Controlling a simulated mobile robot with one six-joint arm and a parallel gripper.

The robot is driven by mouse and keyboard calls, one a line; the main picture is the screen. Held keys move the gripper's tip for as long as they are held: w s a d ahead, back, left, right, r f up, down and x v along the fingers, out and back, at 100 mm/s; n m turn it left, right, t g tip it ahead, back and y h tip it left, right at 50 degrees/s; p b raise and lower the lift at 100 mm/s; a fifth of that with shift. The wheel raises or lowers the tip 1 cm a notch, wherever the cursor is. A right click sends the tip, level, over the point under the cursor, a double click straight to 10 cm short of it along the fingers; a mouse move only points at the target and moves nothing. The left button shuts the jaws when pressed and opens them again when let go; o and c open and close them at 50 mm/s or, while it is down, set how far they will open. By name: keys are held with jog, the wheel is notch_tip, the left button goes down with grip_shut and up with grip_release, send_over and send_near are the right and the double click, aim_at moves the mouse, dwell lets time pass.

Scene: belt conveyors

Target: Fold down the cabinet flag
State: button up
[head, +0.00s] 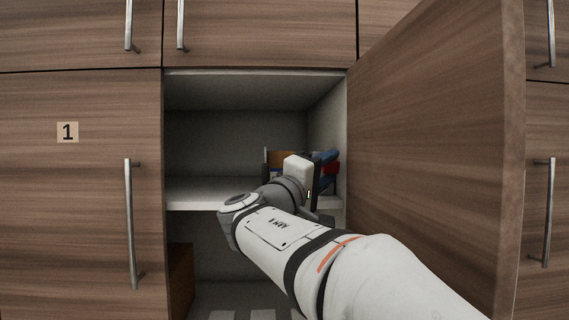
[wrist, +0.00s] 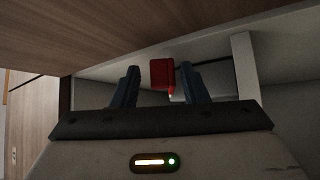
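A small red block-like piece (wrist: 162,76), which looks like the flag, shows between my fingers in the wrist view. A thin dark rod runs beside it, and its mounting is hard to make out. It also shows as red in the head view (head: 331,168), partly hidden by my gripper. My gripper (wrist: 163,84) has two blue fingers, one on each side of the red piece, with a small gap visible on both sides. In the head view my gripper (head: 328,167) is inside the open cabinet (head: 187,194), above the shelf near the right wall.
The cabinet's wooden door (head: 430,160) stands open on the right, close to my arm. A brown box-like thing (head: 280,159) is behind my gripper on the shelf. A brown object (head: 181,278) stands in the lower compartment. The shelf's left part is clear.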

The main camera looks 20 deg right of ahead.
jog(key=shift+d, duration=0.1)
jog(key=shift+c, duration=0.4)
grip_shut()
